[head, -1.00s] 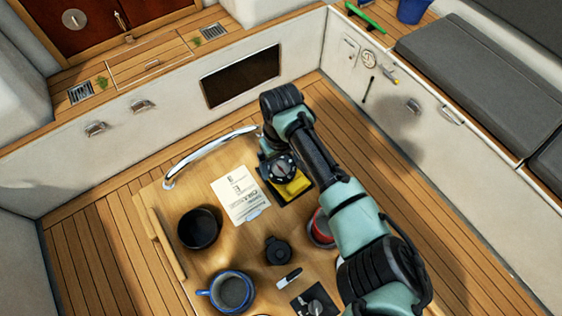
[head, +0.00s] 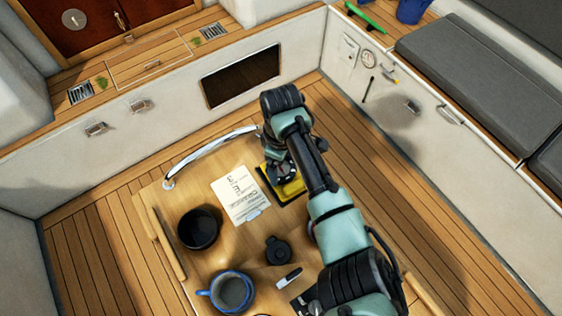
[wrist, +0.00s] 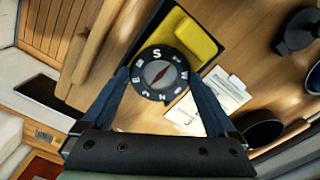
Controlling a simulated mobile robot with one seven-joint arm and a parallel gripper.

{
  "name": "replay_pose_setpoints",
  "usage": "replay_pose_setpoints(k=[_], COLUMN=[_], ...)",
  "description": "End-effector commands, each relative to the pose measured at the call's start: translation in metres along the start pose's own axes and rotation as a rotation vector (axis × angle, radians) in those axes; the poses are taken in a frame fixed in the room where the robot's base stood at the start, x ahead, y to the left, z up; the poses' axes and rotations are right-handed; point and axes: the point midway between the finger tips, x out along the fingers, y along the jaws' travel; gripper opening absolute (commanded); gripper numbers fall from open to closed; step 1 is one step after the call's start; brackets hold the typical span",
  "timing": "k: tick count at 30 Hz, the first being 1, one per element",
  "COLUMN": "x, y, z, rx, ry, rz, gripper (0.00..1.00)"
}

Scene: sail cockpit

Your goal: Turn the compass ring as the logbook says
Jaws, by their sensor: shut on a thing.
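The compass has a yellow body (head: 292,188) on a dark base at the far right part of the table. Its black ring (wrist: 149,89) carries white letters, with S near the top and E at the left in the wrist view, around a dial with a red needle. My gripper (wrist: 160,78) is shut on the ring, one finger at each side. In the head view my gripper (head: 280,170) partly covers the compass. The logbook page (head: 238,195) lies just left of the compass, white with printed lines too small to read; it also shows in the wrist view (wrist: 217,100).
A black bowl (head: 199,230), a blue mug (head: 230,292), a round black object (head: 277,250) and a small marker-like item (head: 289,279) stand near the page. A chrome rail (head: 210,152) runs along the table's far edge. My arm covers the table's right side.

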Motion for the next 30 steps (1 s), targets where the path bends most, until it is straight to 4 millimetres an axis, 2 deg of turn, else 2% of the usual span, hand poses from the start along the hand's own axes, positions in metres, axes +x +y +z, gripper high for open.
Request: replay_pose_setpoints(k=[9, 22, 23, 24, 30], x=[-0.0003, -0.0004, -0.0004, -0.0004, -0.0003], y=[-0.0003, -0.0001, -0.0001, -0.0001, -0.0001], z=[-0.0006, -0.0005, -0.0005, -0.0004, -0.0004], rx=[-0.09, -0.099, -0.099, -0.099, -0.099], ry=[0.001, 0.001, 0.001, 0.001, 0.001], rz=[0.0, 0.0, 0.0, 0.0, 0.0], gripper=[0.37, 0.37, 0.94, 1.0, 1.0])
